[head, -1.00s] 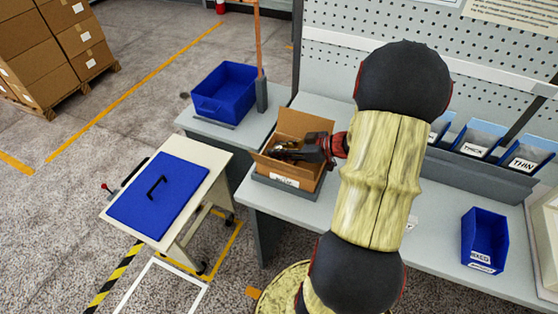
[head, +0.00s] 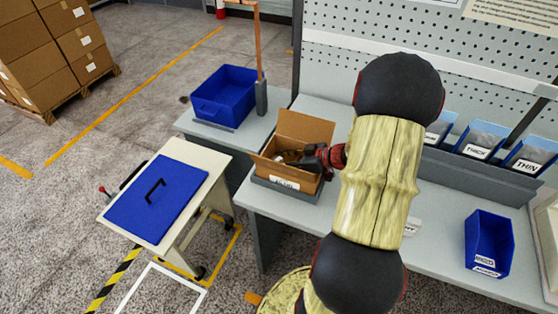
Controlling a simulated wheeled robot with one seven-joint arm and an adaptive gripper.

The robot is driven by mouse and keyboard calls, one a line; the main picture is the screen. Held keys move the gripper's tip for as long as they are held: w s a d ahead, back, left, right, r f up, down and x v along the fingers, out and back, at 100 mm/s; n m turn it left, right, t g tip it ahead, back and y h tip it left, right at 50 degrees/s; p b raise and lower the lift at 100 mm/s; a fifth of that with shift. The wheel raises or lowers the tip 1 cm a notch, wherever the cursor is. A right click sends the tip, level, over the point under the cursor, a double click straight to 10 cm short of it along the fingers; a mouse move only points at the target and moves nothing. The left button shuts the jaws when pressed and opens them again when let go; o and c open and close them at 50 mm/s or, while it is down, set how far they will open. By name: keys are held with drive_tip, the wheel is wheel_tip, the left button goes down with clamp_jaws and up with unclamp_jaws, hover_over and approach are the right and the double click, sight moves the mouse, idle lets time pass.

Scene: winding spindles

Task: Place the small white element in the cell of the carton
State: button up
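The carton (head: 284,184) is an open brown cardboard box with a white label on its front, its back flap raised. It stands on a grey base on the workbench. My gripper (head: 296,160) reaches into the carton's opening from the right, with its fingers partly below the rim. I cannot tell whether the fingers are open or shut. A small pale patch shows by the fingers inside the carton, but it is too small to tell whether it is the white element. The carton's cells are hidden by the gripper and the walls.
A blue bin (head: 224,94) stands on the bench behind the carton to the left, beside an orange post (head: 259,45). Labelled blue bins (head: 481,140) line the bench's back right. Another blue bin (head: 487,243) stands at the right. A cart with a blue lid (head: 158,197) is at the left.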

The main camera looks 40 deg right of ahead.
drive_tip(key=shift+r, duration=0.1)
drive_tip(key=shift+s+d+r, duration=0.1)
drive_tip(key=shift+s+r, duration=0.15)
drive_tip(key=p+v, duration=0.5)
drive_tip(key=v, duration=0.6)
drive_tip(key=shift+s, duration=0.25)
drive_tip(key=shift+r, duration=0.15)
